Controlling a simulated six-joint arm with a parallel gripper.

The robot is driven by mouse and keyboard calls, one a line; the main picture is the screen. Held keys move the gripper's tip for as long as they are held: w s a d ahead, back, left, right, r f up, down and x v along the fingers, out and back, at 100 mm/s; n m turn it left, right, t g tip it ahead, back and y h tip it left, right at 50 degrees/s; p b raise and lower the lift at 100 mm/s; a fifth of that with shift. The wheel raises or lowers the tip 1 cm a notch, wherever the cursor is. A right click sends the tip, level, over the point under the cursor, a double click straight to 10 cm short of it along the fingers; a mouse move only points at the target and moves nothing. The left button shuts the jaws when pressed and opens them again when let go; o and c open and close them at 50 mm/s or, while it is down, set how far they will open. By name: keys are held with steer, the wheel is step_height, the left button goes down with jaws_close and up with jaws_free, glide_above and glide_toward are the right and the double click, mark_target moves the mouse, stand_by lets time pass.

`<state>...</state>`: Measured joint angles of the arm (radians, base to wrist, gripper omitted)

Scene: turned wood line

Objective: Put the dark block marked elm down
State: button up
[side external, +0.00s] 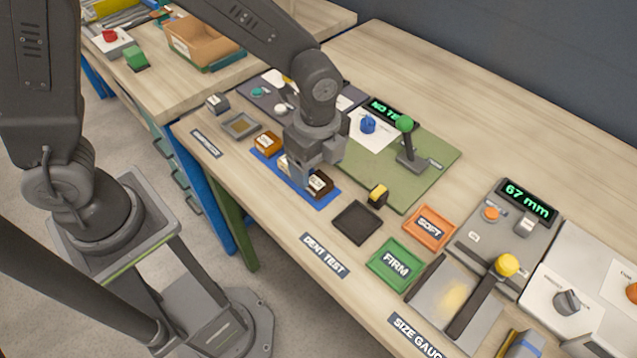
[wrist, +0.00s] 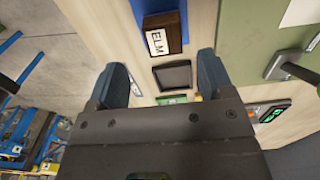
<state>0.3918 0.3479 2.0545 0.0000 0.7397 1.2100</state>
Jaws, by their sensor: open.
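The dark brown block with a white ELM label (wrist: 163,37) sits at the end of a blue mat (wrist: 150,5). In the side view the block (side external: 321,184) stands at the near right end of the mat (side external: 326,200), partly behind my gripper. My gripper (side external: 305,178) is over the mat, close beside the dark block. In the wrist view my gripper (wrist: 162,70) has its fingers wide apart with nothing held between them. The ELM block shows beyond the fingertips there. I cannot tell the exact height of the fingertips above it.
An orange-brown block (side external: 267,142) sits at the mat's other end; a lighter block between is mostly hidden. An empty dark tray (side external: 357,223), green FIRM tray (side external: 395,265) and orange SOFT tray (side external: 430,228) lie to the right. A green-knobbed lever (side external: 408,145) stands behind.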

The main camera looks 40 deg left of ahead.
mark_target(320, 182)
steer(key=f, duration=0.5)
steer(key=shift+w+d+f, duration=0.15)
steer(key=shift+w+f, duration=0.1)
steer(key=shift+f, duration=0.05)
steer(key=c, duration=1.1)
steer(key=shift+o, duration=0.2)
steer(key=shift+r, duration=0.1)
